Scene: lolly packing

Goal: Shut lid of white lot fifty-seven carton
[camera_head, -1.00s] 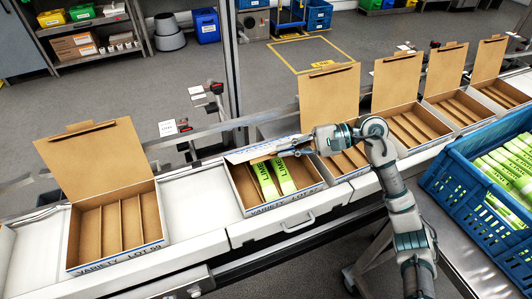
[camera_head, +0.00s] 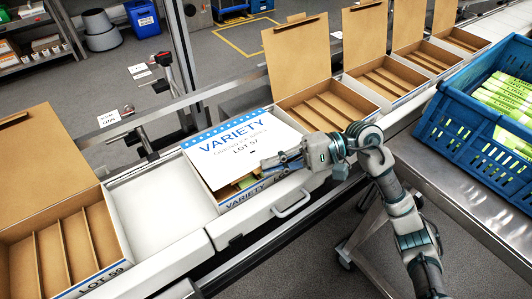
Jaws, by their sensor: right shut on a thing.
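The white lot 57 carton (camera_head: 243,199) sits on the conveyor line in the middle of the view. Its lid (camera_head: 232,150), white with blue "VARIETY LOT 57" print, is folded far over the box. My left gripper is not in view.
An open, empty lot 59 carton (camera_head: 92,283) stands at the left, beyond a bare white stretch of line (camera_head: 160,205). Several open cartons (camera_head: 325,108) stand to the right. A blue crate (camera_head: 480,135) of green packs is at the right.

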